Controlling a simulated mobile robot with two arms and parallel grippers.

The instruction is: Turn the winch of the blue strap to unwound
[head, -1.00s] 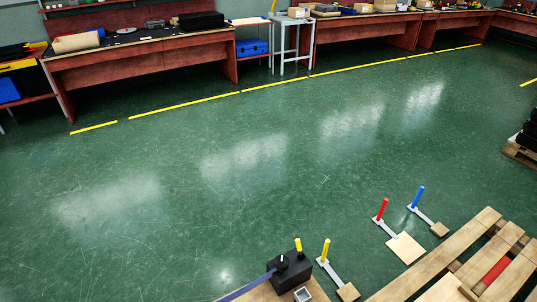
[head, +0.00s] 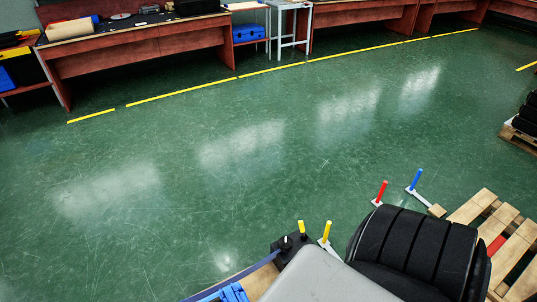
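A dark blue strap (head: 237,277) runs from the lower left up to a black block (head: 278,244) at the bottom centre. A short yellow post (head: 302,229) stands on that block. A dark round knob (head: 285,243) sits at the strap's end; its turn position is too small to tell. Next to the block, a second yellow handle (head: 326,232) stands on a pale bar. A ridged bright blue part (head: 233,292) lies by the strap at the bottom edge. Neither gripper can be made out. A light grey panel hides the block's near side.
A large black ribbed shape (head: 415,250) covers much of the wooden slats (head: 474,206) at lower right. A red handle (head: 381,191) and a blue handle (head: 416,179) stand behind it. Workbenches (head: 140,60) line the back. The green floor (head: 200,170) between is clear.

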